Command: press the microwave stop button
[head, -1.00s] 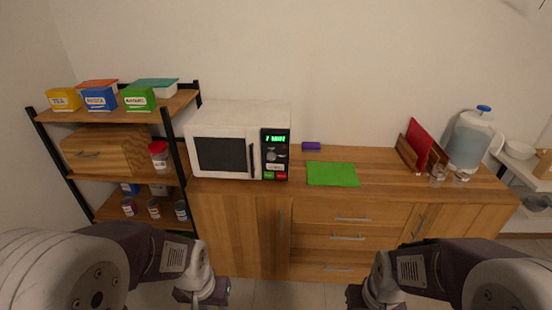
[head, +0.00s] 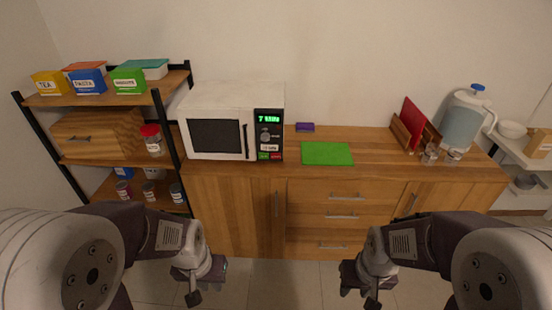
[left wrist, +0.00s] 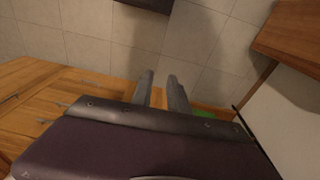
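The white microwave (head: 233,92) stands on the left end of the wooden counter, its dark door closed. Its black control panel on the right has a lit green display (head: 269,118), a round knob, a green button (head: 264,156) and a red button (head: 276,156) at the bottom. The lettering on the buttons is too small to read. My left gripper (head: 207,284) is low in front of the cabinet, well below and apart from the microwave. In the left wrist view its two fingers (left wrist: 161,91) are apart with nothing between them. My right gripper (head: 360,298) is low at centre right, its fingers apart and empty.
A green board (head: 327,153) and a purple item (head: 305,127) lie right of the microwave. A shelf (head: 100,162) with boxes and jars stands at the left. A water jug (head: 462,125) and glasses stand at the counter's right. Floor shows before the cabinet (head: 233,215).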

